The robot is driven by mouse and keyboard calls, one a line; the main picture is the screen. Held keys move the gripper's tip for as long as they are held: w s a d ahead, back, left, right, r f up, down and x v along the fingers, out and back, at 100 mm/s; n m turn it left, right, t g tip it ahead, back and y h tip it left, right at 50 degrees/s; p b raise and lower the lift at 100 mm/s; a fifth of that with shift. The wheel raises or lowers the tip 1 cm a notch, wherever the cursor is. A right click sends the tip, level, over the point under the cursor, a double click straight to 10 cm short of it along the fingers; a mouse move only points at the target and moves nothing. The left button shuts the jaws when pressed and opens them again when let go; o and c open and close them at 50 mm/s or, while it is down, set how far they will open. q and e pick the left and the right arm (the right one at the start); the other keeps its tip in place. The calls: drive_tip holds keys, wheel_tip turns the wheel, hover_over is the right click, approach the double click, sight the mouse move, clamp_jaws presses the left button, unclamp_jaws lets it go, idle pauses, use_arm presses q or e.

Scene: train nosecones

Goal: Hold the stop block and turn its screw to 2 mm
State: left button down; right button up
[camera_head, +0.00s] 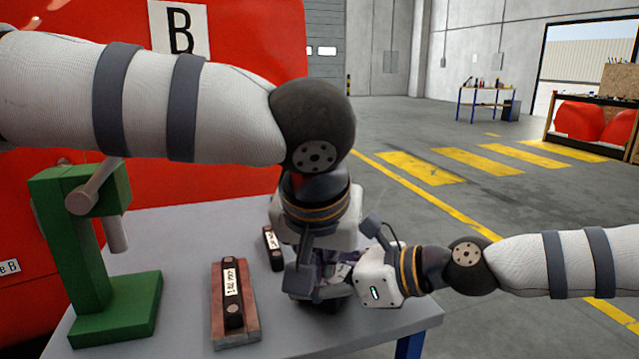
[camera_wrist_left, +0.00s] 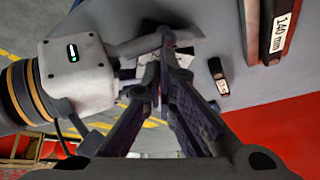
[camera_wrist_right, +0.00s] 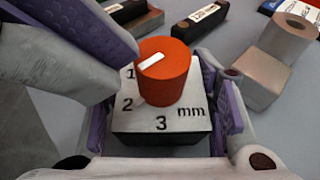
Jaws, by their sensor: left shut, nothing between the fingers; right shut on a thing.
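The stop block (camera_wrist_right: 163,122) is dark with a pale top marked 1, 2, 3 and mm. Its screw is an orange-red round knob (camera_wrist_right: 164,72) with a white mark that points left, near the 1. My right gripper (camera_wrist_right: 160,110) is shut on the block, one finger on each side. It also shows in the head view (camera_head: 352,272). My left gripper (camera_wrist_left: 163,66) is shut and empty, pointing down; part of it shows at the upper left of the right wrist view, close beside the knob. I cannot tell whether it touches. In the head view the arms mostly hide the block.
A metal block with a cylinder (camera_wrist_right: 262,75) stands nearby. A red nosecone (camera_head: 240,60) rises behind.

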use_arm(q)
drive_tip(key=shift+w, duration=0.4)
use_arm(e)
drive_tip(key=shift+r, duration=0.1)
idle(0.3)
use_arm(q)
drive_tip(key=shift+a, duration=0.2)
use_arm(e)
drive_tip(key=shift+s+a, duration=0.1)
idle(0.3)
use_arm(q)
drive_tip(key=shift+s+a, duration=0.1)
drive_tip(key=shift+s, duration=0.25)
drive_tip(key=shift+d+r, duration=0.5)
drive_tip(key=shift+r, duration=3)
drive_tip(key=shift+a+f, duration=0.2)
drive_tip(key=shift+f, duration=3.3)
drive_tip(key=shift+w, duration=0.4)
